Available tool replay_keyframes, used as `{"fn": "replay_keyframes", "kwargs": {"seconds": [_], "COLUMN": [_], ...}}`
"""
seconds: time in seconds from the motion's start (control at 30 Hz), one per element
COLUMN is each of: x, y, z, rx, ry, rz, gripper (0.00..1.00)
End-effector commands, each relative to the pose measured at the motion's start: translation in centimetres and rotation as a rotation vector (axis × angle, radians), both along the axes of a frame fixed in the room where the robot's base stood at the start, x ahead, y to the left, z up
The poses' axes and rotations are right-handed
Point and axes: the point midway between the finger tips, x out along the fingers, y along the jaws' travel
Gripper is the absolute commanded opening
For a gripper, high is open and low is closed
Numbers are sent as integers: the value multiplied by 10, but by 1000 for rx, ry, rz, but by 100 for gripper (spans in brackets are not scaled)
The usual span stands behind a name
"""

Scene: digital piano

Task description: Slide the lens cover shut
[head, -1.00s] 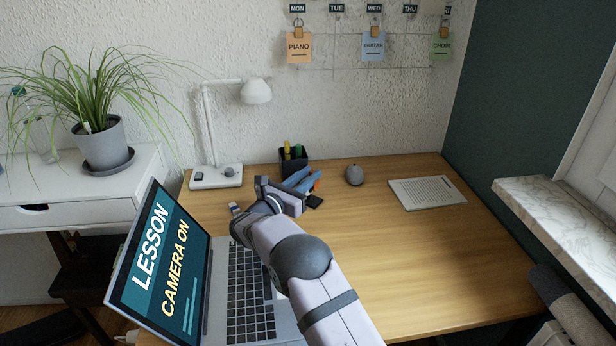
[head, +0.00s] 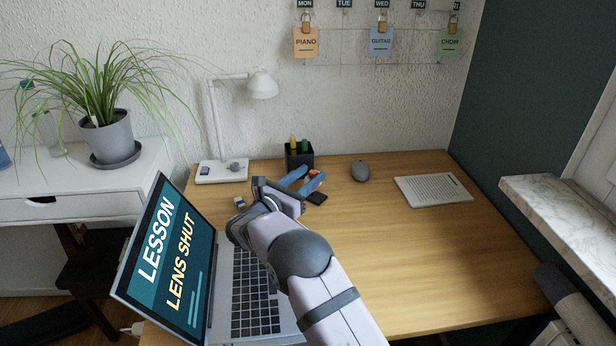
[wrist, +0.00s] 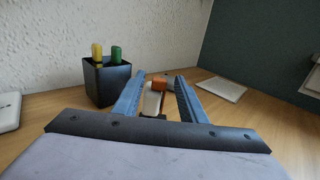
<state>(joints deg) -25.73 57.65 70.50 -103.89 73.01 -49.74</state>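My gripper (head: 312,175) is over the desk in front of the pen cup, its two blue fingers apart. In the wrist view the fingers (wrist: 160,78) flank a small device with a pale body (wrist: 152,102) and an orange piece (wrist: 160,84). A gap shows beside the fingers, but I cannot tell whether either touches the device. The lens cover itself is not clearly distinguishable. The laptop screen (head: 163,262) reads "LESSON" and "LENS SHUT".
A black pen cup (head: 299,156) stands behind the gripper, with the lamp base (head: 221,172) to its left. The desk's right front (head: 440,260) is clear.

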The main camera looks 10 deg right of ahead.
Motion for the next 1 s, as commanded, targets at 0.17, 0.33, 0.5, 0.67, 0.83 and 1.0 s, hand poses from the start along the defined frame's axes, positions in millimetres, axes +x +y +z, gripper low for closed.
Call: {"fn": "replay_keyframes", "kwargs": {"seconds": [0.17, 0.33, 0.5, 0.67, 0.83, 1.0], "x": [-2, -13, -31, -45, -53, -54], "y": [2, 13, 30, 42, 49, 49], "z": [0, 0, 0, 0, 0, 0], "rx": [0, 0, 1, 0, 0, 0], "ry": [0, 0, -1, 0, 0, 0], "rz": [1, 2, 3, 2, 1, -1], "gripper": [38, 38, 38, 38, 38, 38]}}
